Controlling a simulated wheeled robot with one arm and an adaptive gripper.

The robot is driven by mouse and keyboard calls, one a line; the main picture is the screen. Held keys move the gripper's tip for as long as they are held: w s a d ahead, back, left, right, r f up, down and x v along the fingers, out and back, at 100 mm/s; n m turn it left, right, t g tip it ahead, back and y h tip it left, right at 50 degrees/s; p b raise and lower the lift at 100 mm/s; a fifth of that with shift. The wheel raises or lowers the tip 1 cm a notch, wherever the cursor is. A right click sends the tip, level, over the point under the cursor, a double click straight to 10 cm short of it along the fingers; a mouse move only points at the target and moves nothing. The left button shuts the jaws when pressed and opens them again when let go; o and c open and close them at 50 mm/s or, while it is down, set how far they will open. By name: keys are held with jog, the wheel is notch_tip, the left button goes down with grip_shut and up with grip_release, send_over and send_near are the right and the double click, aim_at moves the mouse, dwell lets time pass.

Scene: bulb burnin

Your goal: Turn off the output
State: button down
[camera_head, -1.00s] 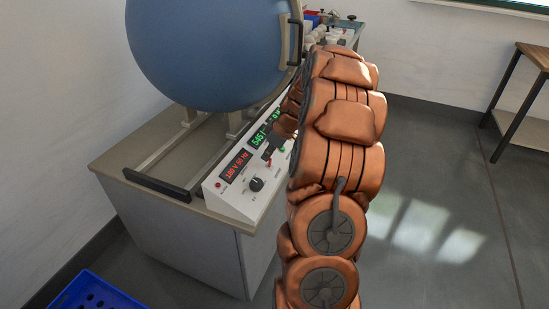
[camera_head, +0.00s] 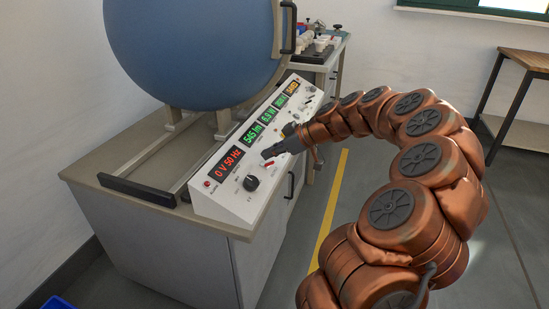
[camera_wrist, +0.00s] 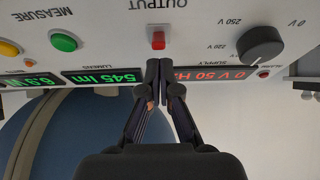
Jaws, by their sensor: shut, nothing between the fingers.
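The sloped white control panel (camera_head: 228,205) stands on the bench front. Its red OUTPUT switch (camera_wrist: 158,39) shows in the wrist view, just beyond my fingertips, and small in the head view (camera_head: 268,164). The red supply display (camera_head: 229,164) reads 0 V 50 Hz, also in the wrist view (camera_wrist: 203,75). My gripper (camera_wrist: 166,62) is shut and empty, its tips close to the switch; I cannot tell whether they touch it. In the head view my gripper (camera_head: 267,153) reaches over the panel from the right.
A black supply knob (camera_wrist: 264,46) is on the right in the wrist view, and a green button (camera_wrist: 64,42) on the left. A large blue sphere (camera_head: 195,50) stands behind the panel. A black bar handle (camera_head: 137,190) lies along the bench's left side. Open floor is at right.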

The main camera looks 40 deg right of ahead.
jog(key=shift+s+d, duration=0.15)
jog(key=shift+s+d+r+b, duration=0.2)
jog(key=shift+s+d+b, duration=0.1)
jog(key=shift+s+b, duration=0.3)
jog(key=shift+w, duration=0.1)
